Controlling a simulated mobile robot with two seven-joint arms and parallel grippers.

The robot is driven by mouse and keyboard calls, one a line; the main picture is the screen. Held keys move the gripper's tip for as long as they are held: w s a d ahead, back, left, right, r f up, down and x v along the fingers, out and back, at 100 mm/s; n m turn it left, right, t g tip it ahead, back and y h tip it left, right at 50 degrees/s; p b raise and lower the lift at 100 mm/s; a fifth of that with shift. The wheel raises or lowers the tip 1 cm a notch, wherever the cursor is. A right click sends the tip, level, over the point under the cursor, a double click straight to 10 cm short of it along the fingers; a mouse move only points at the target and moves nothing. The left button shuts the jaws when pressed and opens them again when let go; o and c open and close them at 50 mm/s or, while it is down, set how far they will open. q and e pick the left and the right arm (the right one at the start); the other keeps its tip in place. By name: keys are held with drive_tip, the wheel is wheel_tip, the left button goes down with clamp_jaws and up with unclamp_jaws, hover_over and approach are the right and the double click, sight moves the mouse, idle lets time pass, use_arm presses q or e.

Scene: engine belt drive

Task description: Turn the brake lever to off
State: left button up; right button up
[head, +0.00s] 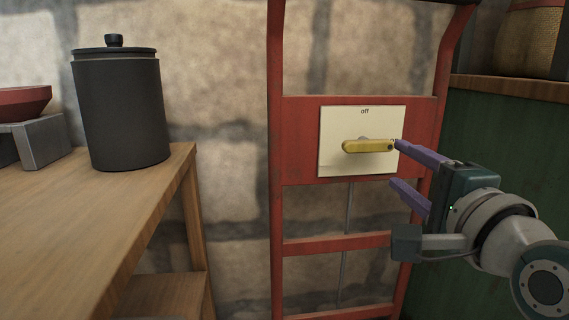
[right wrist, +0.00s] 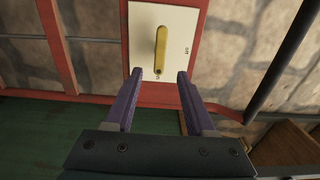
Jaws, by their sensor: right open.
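The brake lever (head: 368,147) is a yellow bar lying level on a cream plate (head: 340,112), its free end pointing right. The plate is marked "off" at its top; a mark by the lever's right end is too small to read. In the right wrist view the lever (right wrist: 161,48) points down between the finger lines, and "off" is at the plate's right. My right gripper (head: 396,163) is open and empty, its purple fingers just right of the lever's free end. In the right wrist view the gripper (right wrist: 160,72) has the lever's near end between its tips. Contact cannot be told. My left gripper is out of view.
The plate is fixed to a red frame (head: 300,140) before a stone wall. A wooden table (head: 70,215) at left holds a dark lidded canister (head: 120,110) and a red bowl (head: 24,100). A green cabinet (head: 500,135) stands at right, close to my right arm.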

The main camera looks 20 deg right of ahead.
sight(371, 148)
drive_tip(key=b+x, duration=0.1)
drive_tip(key=x, duration=0.1)
drive_tip(key=b+x, duration=0.1)
drive_tip(key=x, duration=0.2)
drive_tip(key=b+x, duration=0.1)
drive_tip(key=x, duration=0.2)
drive_tip(key=shift+a+f, duration=0.1)
drive_tip(key=shift+a, duration=0.2)
drive_tip(key=shift+b+x, duration=0.45)
drive_tip(key=shift+x, duration=0.35)
drive_tip(key=shift+c, duration=0.2)
clamp_jaws()
